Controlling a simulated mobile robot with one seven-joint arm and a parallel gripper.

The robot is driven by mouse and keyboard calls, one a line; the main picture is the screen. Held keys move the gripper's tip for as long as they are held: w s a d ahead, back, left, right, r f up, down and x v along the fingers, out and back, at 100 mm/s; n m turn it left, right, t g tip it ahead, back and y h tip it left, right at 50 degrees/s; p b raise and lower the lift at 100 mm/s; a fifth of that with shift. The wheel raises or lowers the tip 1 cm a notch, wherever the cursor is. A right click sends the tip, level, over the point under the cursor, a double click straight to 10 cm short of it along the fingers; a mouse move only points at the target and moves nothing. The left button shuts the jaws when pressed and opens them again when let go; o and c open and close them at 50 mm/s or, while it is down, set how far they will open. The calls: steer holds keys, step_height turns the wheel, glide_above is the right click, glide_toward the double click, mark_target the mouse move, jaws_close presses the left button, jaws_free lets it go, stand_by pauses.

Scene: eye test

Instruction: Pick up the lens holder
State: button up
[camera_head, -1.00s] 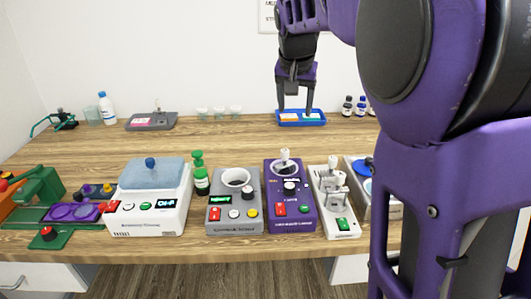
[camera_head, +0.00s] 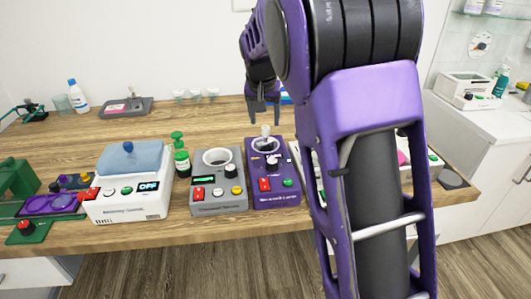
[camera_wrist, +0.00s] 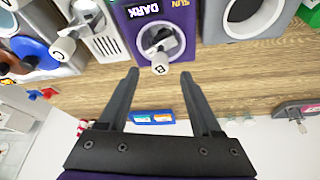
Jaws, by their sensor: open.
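I cannot tell for sure which thing is the lens holder. A purple piece with two round purple lenses (camera_head: 52,203) lies on a green base at the far left in the head view, and it may be the one. My gripper (camera_head: 265,112) is open and empty, pointing down above the bench behind the purple box (camera_head: 276,190), well right of that piece.
A blue tray (camera_wrist: 153,117) lies at the back. My arm hides the bench's right part. Bare wood (camera_head: 130,140) lies behind the boxes.

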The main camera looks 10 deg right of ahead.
mark_target(266, 127)
steer(key=shift+b+x, duration=0.35)
steer(key=shift+x, duration=2.35)
steer(key=shift+w+r, duration=0.1)
steer(key=shift+w, duration=0.05)
jaws_close()
